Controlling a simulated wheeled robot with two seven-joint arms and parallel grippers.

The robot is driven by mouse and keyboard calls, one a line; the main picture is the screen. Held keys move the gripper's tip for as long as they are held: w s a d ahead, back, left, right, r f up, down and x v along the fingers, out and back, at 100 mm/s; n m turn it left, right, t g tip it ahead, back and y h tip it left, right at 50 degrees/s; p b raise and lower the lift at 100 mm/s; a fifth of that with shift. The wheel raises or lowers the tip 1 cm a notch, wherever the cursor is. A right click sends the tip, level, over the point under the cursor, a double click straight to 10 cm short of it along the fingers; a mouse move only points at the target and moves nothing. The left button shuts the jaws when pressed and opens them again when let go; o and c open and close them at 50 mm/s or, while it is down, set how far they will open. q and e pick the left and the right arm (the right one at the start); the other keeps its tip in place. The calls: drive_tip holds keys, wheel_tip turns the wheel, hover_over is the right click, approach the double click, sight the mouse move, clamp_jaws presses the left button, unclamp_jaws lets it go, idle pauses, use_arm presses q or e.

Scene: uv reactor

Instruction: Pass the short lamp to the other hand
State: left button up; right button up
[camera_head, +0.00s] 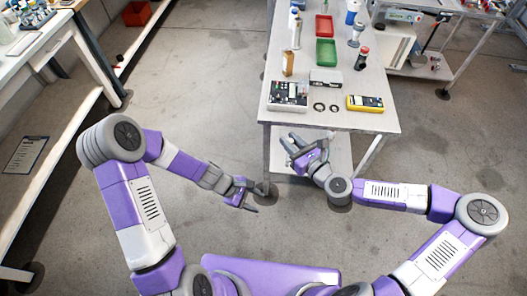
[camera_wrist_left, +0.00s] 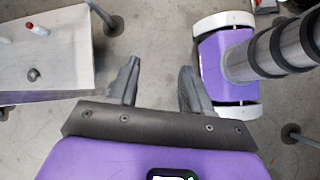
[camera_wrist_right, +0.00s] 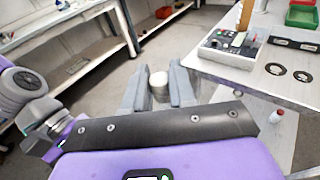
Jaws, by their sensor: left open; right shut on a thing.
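The short lamp (camera_wrist_right: 158,80) shows in the right wrist view as a pale, rounded end between the fingers of my right gripper (camera_wrist_right: 158,84). The right gripper is shut on it; the fingers hide much of the lamp. In the head view this gripper (camera_head: 290,142) is in front of the table's near edge, and the lamp is hard to make out there. My left gripper (camera_head: 251,197) is open and empty, lower and to the left of the right one, apart from it. Its spread fingers (camera_wrist_left: 158,85) show bare floor between them in the left wrist view.
The table (camera_head: 335,122) holds a control box (camera_head: 288,95), two dark rings (camera_head: 326,108), a yellow multimeter (camera_head: 365,103), a green tray (camera_head: 326,52) and a red tray (camera_head: 324,26). A white bench (camera_head: 50,50) stands at the left. The floor between is free.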

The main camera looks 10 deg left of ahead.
use_arm(q)
drive_tip(key=w+d+r+n+t+h, duration=0.1)
drive_tip(key=w+r+n+t+h, duration=0.15)
drive_tip(key=w+r, duration=0.35)
drive_tip(key=w+d+r+n+t+h, duration=0.1)
drive_tip(key=w+r+n+t+h, duration=0.2)
drive_tip(key=r, duration=0.5)
drive_tip(key=w+d+f+n+g, duration=0.1)
drive_tip(key=w+d+f, duration=0.3)
drive_tip(key=d, duration=0.6)
drive_tip(key=shift+w+d, duration=0.15)
drive_tip(key=shift+g+y, duration=0.25)
clamp_jaws()
use_arm(e)
drive_tip(key=o, duration=1)
